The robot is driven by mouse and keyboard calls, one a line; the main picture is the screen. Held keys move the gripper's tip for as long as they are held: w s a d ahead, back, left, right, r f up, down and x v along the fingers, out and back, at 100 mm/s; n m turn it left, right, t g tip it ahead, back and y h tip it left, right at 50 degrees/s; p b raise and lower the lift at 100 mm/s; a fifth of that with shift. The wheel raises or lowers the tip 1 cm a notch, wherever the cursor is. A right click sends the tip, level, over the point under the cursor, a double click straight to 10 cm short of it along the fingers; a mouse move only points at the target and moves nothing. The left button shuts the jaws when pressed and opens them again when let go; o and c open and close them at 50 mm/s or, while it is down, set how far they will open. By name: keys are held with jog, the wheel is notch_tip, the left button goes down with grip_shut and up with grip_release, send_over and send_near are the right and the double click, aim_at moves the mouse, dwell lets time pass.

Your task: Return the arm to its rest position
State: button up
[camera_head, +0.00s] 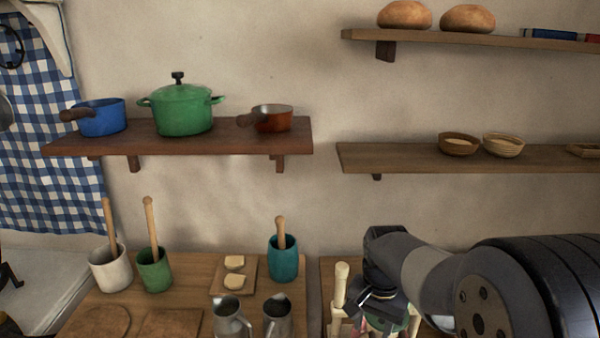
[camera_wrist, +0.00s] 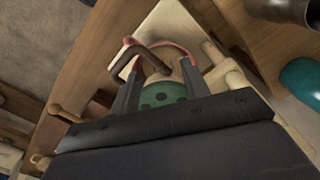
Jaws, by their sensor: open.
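My gripper (camera_head: 372,298) is low at the right of the head view, in front of the wall and over the worktop. It also shows in the wrist view (camera_wrist: 160,72), with its two dark fingers apart. A green round thing with dark holes (camera_wrist: 160,94) shows between and beyond the fingers, with a reddish curved rim and a brown bent bar (camera_wrist: 146,55) near the fingertips. I cannot tell whether the fingers touch any of these. In the head view the green thing (camera_head: 385,322) is mostly hidden behind my gripper.
A pale wooden rack with pegs (camera_head: 340,285) stands close beside my gripper. Two metal jugs (camera_head: 277,318) and a teal crock (camera_head: 283,258) stand to the left. A shelf (camera_head: 470,158) with bowls is above my arm; the wall between is clear.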

jog(key=w, duration=0.3)
jog(key=w+d+p, duration=0.1)
jog(key=w, duration=0.4)
jog(key=shift+w+d+r, duration=0.1)
jog(key=shift+w+d, duration=0.2)
jog(key=shift+d, duration=0.05)
jog(key=d, duration=0.2)
jog(key=w+d, duration=0.1)
jog(key=d, duration=0.1)
jog(key=shift+w+d, duration=0.15)
jog(key=shift+w, duration=0.05)
jog(key=shift+s+d, duration=0.2)
jog(key=shift+d, duration=0.15)
jog(key=shift+s, duration=0.1)
